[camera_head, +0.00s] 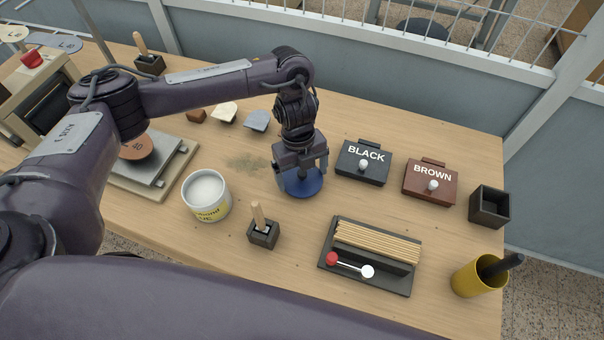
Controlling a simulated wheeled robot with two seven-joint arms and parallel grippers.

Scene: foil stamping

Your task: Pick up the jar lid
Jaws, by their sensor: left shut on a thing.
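The blue jar lid (303,187) is a round disc near the middle of the table. My left gripper (301,174) points down over it and is shut on it, with a finger on either side. The lid looks to be at or close to the table top; I cannot tell whether it touches. The palm and fingers hide the lid's middle and far part. The open jar (207,197), white with a yellow label, stands to the left with pale contents. My right gripper is not in view.
The black box (362,164) and brown box (430,182) are right of the gripper. A small holder (263,235) with a wooden handle and a dark tray (369,257) of sticks are in front. A yellow cup (477,277) is near the right edge.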

